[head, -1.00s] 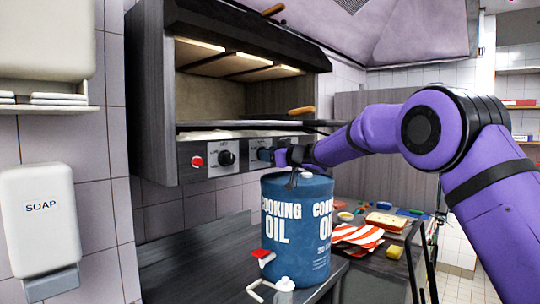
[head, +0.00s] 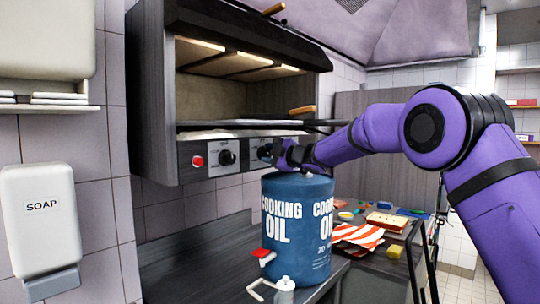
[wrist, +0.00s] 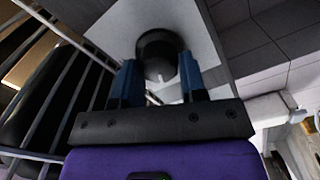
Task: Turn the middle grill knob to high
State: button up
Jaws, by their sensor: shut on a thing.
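The grill knob (wrist: 157,52) is round and dark, set on a pale plate (wrist: 192,30) in the wrist view. My gripper (wrist: 160,80) has its two blue fingers on either side of it and is shut on it. The knob's pointer and setting marks cannot be read.
A red button (head: 197,160) is on the panel at the left. The grill (head: 158,90) has an open front with a rack. A blue cooking oil drum (head: 297,225) stands on the counter just below my gripper. A striped cloth (head: 352,236) lies to the right.

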jog(key=n, duration=0.5)
jog(key=shift+f+n, duration=0.15)
jog(key=shift+n, duration=0.15)
jog(key=n, duration=0.4)
jog(key=shift+f+n, duration=0.1)
jog(key=shift+n, duration=0.6)
jog(key=o, duration=0.9)
jog(key=shift+s+d, duration=0.3)
jog(key=shift+d, duration=0.15)
jog(key=v, duration=0.9)
jog(key=shift+s+d, duration=0.25)
jog(key=shift+s, duration=0.05)
